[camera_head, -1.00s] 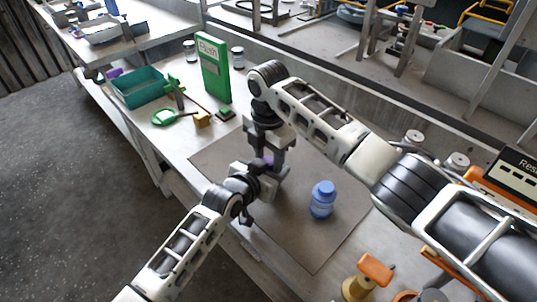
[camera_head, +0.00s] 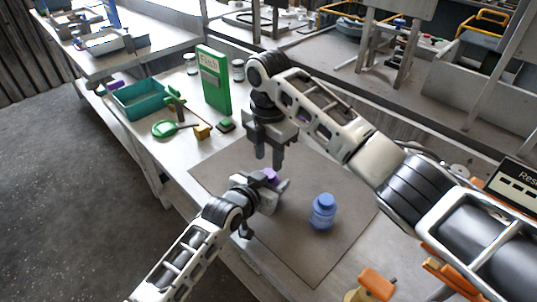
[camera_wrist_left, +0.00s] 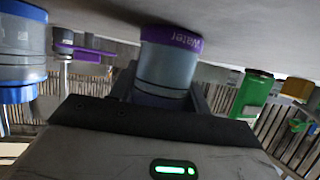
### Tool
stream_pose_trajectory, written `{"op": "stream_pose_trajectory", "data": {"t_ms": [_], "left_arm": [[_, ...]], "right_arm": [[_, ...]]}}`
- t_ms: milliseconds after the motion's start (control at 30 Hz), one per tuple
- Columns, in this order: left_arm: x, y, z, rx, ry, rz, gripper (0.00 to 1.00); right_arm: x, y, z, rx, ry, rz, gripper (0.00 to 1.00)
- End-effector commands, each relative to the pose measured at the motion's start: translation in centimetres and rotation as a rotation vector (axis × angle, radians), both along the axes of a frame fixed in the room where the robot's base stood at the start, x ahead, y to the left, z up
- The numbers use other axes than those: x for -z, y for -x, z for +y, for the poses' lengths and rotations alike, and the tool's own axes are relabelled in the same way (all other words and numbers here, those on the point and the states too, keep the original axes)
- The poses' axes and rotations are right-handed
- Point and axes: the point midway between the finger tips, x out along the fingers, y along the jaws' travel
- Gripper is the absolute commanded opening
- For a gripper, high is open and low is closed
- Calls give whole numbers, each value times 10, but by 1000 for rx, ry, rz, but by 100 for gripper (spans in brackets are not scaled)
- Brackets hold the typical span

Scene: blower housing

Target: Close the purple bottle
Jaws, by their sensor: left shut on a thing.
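The purple bottle (camera_head: 270,175) is held in my left gripper (camera_head: 272,187); only a small purple top part shows in the head view. In the left wrist view, the grey-blue bottle body (camera_wrist_left: 166,68) with a purple "Water" band (camera_wrist_left: 172,38) stands between the jaws of my left gripper. That picture is upside down. My right gripper (camera_head: 268,154) hangs just above the purple top, fingers pointing down and apart, with nothing visible between them. I cannot tell how tightly the purple top sits.
A blue bottle (camera_head: 322,212) stands on the grey mat (camera_head: 310,258) to the right. An orange-topped piece (camera_head: 377,283) is at the front right.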

Motion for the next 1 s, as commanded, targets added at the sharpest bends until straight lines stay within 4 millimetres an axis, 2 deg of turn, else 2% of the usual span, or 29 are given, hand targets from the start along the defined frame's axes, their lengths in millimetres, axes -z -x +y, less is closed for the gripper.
{"op": "stream_pose_trajectory", "data": {"t_ms": [233, 533, 667, 1000], "left_arm": [[0, 0, 0, 0, -1, 1, 0], [0, 0, 0, 0, -1, 1, 0], [0, 0, 0, 0, -1, 1, 0], [0, 0, 0, 0, -1, 1, 0]], "right_arm": [[-34, -1, 0, 0, -2, -4, 39], [-33, 0, 0, 0, -1, -1, 39], [-22, 0, 0, 1, 1, 2, 39], [28, 0, 0, 1, 0, 1, 39]]}}
